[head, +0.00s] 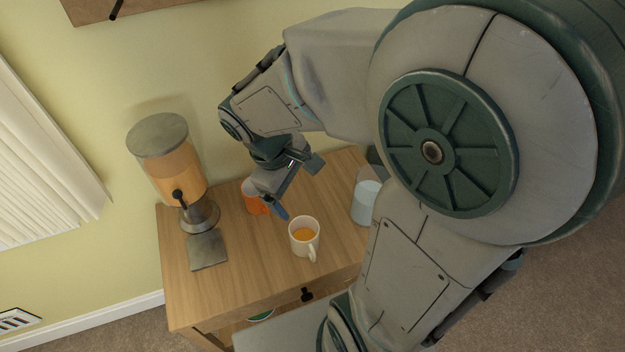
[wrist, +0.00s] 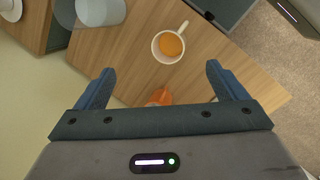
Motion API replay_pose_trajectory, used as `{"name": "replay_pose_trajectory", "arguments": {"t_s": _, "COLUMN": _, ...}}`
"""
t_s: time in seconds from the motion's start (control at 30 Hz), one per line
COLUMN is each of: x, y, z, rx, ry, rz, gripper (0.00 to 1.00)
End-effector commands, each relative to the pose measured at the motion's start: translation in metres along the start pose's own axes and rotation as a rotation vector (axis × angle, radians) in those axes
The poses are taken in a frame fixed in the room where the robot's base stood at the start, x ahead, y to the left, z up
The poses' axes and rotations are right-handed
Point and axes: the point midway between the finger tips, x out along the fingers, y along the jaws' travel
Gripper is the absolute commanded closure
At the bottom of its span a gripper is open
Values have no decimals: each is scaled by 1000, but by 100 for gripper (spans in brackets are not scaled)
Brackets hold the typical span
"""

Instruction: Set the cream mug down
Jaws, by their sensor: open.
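The cream mug (head: 304,241) stands upright on the wooden cabinet top (head: 240,278), with orange liquid inside and its handle toward the front. In the wrist view the mug (wrist: 170,46) stands beyond my fingertips, apart from them. My gripper (head: 297,188) is open and empty above the back of the cabinet top, behind the mug. Its two blue fingers (wrist: 158,78) are spread wide in the wrist view.
A drink dispenser (head: 180,175) with orange liquid stands at the left of the cabinet. An orange item (head: 255,198) is behind the mug, partly hidden by my gripper. A pale translucent cup (head: 366,203) stands to the right. The cabinet's front left is clear.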

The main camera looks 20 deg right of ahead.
Motion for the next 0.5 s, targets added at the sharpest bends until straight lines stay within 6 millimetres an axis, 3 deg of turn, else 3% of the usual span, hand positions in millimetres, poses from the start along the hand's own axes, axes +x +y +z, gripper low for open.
{"name": "replay_pose_trajectory", "arguments": {"t_s": 0.3, "x": -45, "y": -1, "z": 49, "rx": 509, "ry": 270, "rz": -100, "gripper": 8}}
{"name": "replay_pose_trajectory", "arguments": {"t_s": 0.5, "x": -57, "y": -3, "z": 62, "rx": 670, "ry": 371, "rz": -156, "gripper": 8}}
